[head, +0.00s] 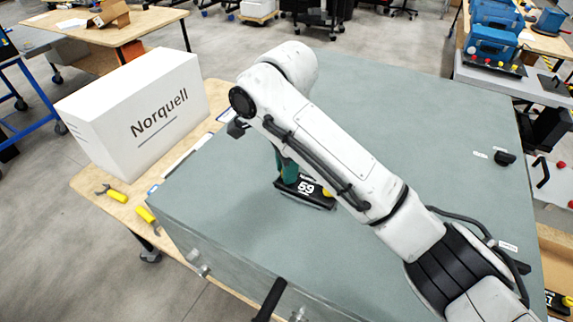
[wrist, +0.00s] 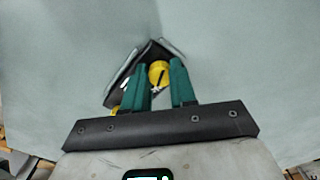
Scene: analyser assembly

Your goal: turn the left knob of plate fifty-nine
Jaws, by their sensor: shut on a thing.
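Plate fifty-nine (head: 308,188) is a black plate with a white "59" on the grey-green top of the big cabinet. It shows partly in the wrist view (wrist: 124,84), behind my fingers. My gripper (wrist: 160,78), with two green fingers, is shut on the left knob (wrist: 158,70), yellow with a dark pointer line, one finger on each side. In the head view my gripper (head: 286,168) is down at the plate's left end and hides that knob. The right knob (head: 326,192), also yellow, is free beside my arm.
A white "Norquell" box (head: 125,115) stands on the wooden bench to the left, with yellow-handled tools (head: 118,197) near it. A black knob (head: 504,158) sits on the cabinet top (head: 430,110) at the right. The top around the plate is clear.

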